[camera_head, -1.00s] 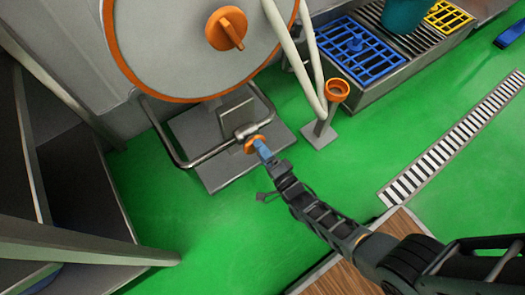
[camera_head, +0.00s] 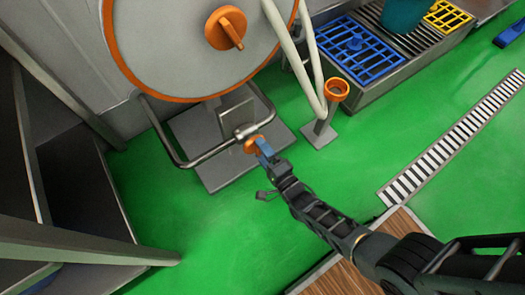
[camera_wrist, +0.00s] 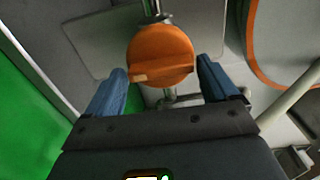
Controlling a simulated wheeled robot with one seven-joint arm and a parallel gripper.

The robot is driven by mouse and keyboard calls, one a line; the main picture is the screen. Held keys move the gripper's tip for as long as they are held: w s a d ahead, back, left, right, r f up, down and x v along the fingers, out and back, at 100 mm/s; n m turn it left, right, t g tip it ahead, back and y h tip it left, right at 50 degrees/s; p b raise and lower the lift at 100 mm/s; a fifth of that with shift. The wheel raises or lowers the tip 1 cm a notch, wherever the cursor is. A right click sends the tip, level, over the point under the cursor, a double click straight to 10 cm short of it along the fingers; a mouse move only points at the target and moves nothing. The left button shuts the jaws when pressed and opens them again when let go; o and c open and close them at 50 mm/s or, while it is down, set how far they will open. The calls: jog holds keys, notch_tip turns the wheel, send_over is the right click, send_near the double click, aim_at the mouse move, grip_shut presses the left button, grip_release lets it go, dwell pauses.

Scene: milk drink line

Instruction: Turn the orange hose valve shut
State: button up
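The orange hose valve (camera_head: 250,145) is a round knob with a raised ridge, on the metal pipe below the large round reel. In the wrist view the valve (camera_wrist: 160,52) faces me, its ridge lying nearly level across the picture. My gripper (camera_head: 264,149) is right at the valve in the head view. In the wrist view the blue fingers of my gripper (camera_wrist: 161,68) are spread, one at each side of the knob. I cannot tell whether they touch it. In the head view the fingers partly hide the knob.
A larger orange knob (camera_head: 226,28) sits on the orange-rimmed reel (camera_head: 160,45). A bent metal pipe (camera_head: 205,155) runs around the grey base plate (camera_head: 215,175). A pale hose (camera_head: 300,60) and an orange-ringed post (camera_head: 320,130) stand to the right. Green floor (camera_head: 190,225) lies open in front.

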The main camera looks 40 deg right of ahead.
jog(key=shift+o, duration=0.8)
jog(key=s+p, duration=0.1)
jog(key=s, duration=0.6)
jog(key=shift+s+p, duration=0.35)
jog(key=shift+s, duration=0.05)
